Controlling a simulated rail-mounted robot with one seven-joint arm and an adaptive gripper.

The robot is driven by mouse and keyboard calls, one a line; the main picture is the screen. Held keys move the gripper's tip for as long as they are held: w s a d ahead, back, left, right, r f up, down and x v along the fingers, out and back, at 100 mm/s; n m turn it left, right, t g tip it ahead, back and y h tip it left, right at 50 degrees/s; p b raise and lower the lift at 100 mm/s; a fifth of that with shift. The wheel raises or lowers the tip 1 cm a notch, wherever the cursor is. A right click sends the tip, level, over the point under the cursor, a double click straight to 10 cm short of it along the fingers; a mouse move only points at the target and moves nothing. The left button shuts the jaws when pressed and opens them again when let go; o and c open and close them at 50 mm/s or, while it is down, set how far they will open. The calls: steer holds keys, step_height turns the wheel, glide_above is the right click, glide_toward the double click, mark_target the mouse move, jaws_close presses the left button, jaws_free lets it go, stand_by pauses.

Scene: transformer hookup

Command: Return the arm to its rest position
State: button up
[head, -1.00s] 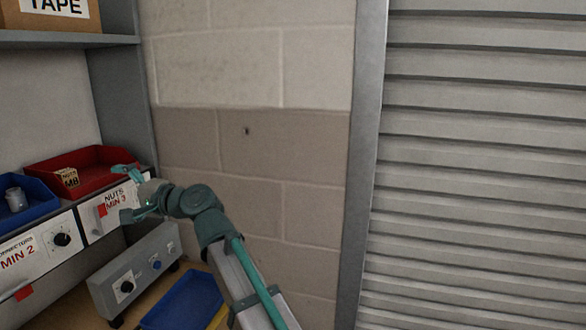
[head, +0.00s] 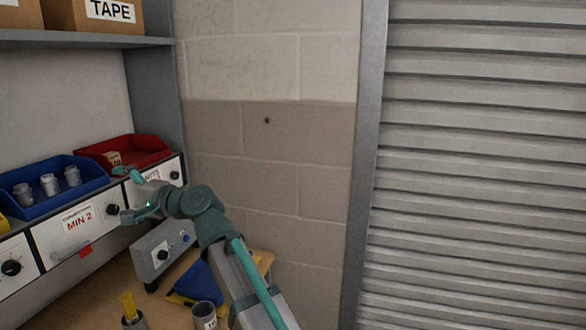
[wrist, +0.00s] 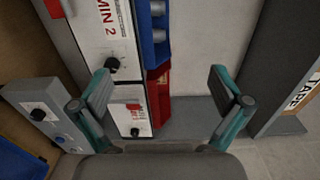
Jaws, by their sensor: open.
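My gripper (head: 128,193) is at the end of my green and grey arm, in front of the shelf bins in the head view. Its two fingers are spread wide and hold nothing. In the wrist view my gripper (wrist: 164,92) is open, with the red bin (wrist: 158,95) and the panel marked MIN 2 (wrist: 105,40) beyond it. In the head view the gripper overlaps the panel below the red bin (head: 140,146). I cannot tell how close it is to the panel.
A blue bin (head: 50,203) with grey connectors stands left of the red bin. Below are a grey box with knobs (head: 162,250), a blue tray (head: 203,284) and grey cups (head: 204,315) on a wooden bench. A block wall (head: 290,190) and roller shutter (head: 480,160) stand to the right.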

steer(key=w+d+f+h, duration=0.25)
steer(key=d+f, duration=0.35)
steer(key=f, duration=0.3)
steer(key=w+d+f+n+h, duration=0.1)
steer(key=w+d+f+h, duration=0.3)
steer(key=f, duration=0.6)
steer(key=w+d+f, duration=0.1)
steer(key=d+f, duration=0.6)
steer(key=f, duration=0.2)
steer(key=s+d+f+n+g+h, duration=0.1)
steer(key=s+d+f+h, duration=0.2)
steer(key=d+f, duration=0.85)
steer(key=s+d+f+g+h, duration=0.15)
steer(key=d+f+h, duration=0.25)
steer(key=d+f, duration=0.8)
steer(key=s+d+f+n+g+h, duration=0.2)
steer(key=s+d+f+g+h, duration=0.15)
steer(key=s+d+f, duration=1.1)
steer(key=s+f+g, duration=0.2)
steer(key=s+f, duration=0.3)
steer(key=s, duration=0.4)
steer(key=s+f+g+b, duration=0.1)
steer(key=s+f+g, duration=0.1)
steer(key=s+f, duration=0.4)
steer(key=s+f+g, duration=0.2)
steer(key=s+f, duration=0.4)
steer(key=s, duration=0.7)
steer(key=shift+d+f+b, duration=0.2)
steer(key=shift+d+b, duration=0.1)
steer(key=shift+b, duration=0.05)
